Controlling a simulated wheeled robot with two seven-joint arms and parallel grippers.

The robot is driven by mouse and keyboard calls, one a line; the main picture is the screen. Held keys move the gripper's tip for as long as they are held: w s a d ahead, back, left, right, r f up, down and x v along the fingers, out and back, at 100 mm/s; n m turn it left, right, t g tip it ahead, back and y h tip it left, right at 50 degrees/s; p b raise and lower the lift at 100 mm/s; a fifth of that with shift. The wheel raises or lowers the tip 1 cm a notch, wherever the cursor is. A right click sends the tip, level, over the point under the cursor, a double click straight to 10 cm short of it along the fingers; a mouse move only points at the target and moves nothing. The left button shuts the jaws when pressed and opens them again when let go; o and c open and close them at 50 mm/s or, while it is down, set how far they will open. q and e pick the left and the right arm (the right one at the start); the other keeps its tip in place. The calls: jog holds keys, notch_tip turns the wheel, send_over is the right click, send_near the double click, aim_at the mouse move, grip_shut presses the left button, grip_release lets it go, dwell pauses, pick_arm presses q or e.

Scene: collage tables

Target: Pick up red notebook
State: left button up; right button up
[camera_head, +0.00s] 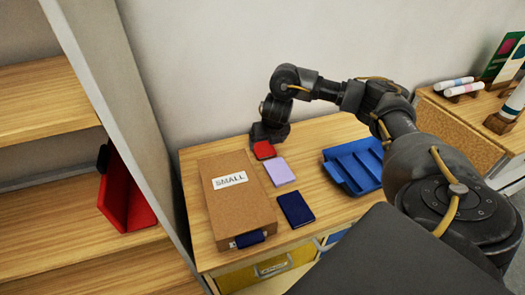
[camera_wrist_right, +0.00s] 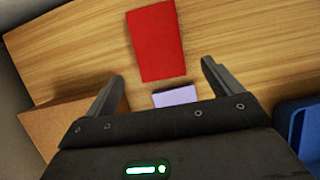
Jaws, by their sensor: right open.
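The red notebook (camera_head: 264,150) lies flat at the back of the wooden table, above a lilac notebook (camera_head: 279,172) and a navy notebook (camera_head: 296,209). My right gripper (camera_head: 267,143) is over the back of the table by the red notebook and partly covers its far edge. In the right wrist view the red notebook (camera_wrist_right: 156,41) lies ahead of the open, empty fingers (camera_wrist_right: 164,88), and the lilac notebook (camera_wrist_right: 175,96) shows between them. My left gripper is not in view.
A brown box labelled SMALL (camera_head: 226,205) stands left of the notebooks. A blue tray (camera_head: 358,166) stands to their right. The wall is close behind the table. A shelf with a red holder (camera_head: 124,190) is at the left.

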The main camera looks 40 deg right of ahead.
aim_at(265, 149)
jog(key=shift+f, duration=0.1)
jog(key=b+x, duration=0.2)
jog(key=x, duration=0.3)
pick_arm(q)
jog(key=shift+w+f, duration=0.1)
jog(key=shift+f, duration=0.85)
pick_arm(e)
jog(key=shift+c, duration=0.3)
jog(key=c, duration=1)
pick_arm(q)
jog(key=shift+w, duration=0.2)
pick_arm(e)
jog(key=shift+c, duration=0.2)
